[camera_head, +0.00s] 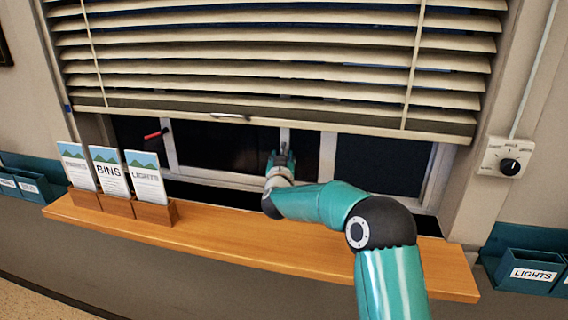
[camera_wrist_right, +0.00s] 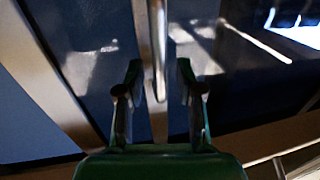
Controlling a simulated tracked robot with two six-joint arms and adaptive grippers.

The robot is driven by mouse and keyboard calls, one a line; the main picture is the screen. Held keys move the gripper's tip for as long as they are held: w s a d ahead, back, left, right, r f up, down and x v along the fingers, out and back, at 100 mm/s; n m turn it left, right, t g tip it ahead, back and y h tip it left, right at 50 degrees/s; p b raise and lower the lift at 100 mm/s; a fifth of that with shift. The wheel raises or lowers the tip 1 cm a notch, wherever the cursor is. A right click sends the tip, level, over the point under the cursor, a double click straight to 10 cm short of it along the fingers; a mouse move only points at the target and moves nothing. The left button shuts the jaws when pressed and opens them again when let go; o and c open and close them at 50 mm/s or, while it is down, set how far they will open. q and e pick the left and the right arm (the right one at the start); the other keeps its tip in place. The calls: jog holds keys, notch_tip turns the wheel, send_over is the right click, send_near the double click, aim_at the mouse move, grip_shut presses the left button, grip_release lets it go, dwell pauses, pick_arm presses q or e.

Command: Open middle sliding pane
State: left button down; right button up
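The middle sliding pane (camera_head: 222,148) is dark glass in a pale frame, below the lowered blind. Its upper part is hidden by the blind. My right gripper (camera_head: 279,160) is at the pale upright (camera_head: 285,138) on the pane's right side. In the right wrist view my right gripper (camera_wrist_right: 157,85) is open, its two fingers standing apart on either side of a light vertical bar (camera_wrist_right: 155,45). Gaps show beside the bar, and I cannot tell whether either finger touches it. My left gripper is not in view.
A slatted blind (camera_head: 270,60) hangs over the window. The wooden sill (camera_head: 240,235) holds leaflets (camera_head: 110,172) at its left; its middle is bare under my arm. A red handle (camera_head: 156,133) is left of the pane. A knob box (camera_head: 508,158) is on the right wall.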

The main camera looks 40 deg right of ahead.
jog(key=v, duration=1.1)
jog(key=shift+s+a, duration=0.25)
jog(key=shift+s, duration=0.05)
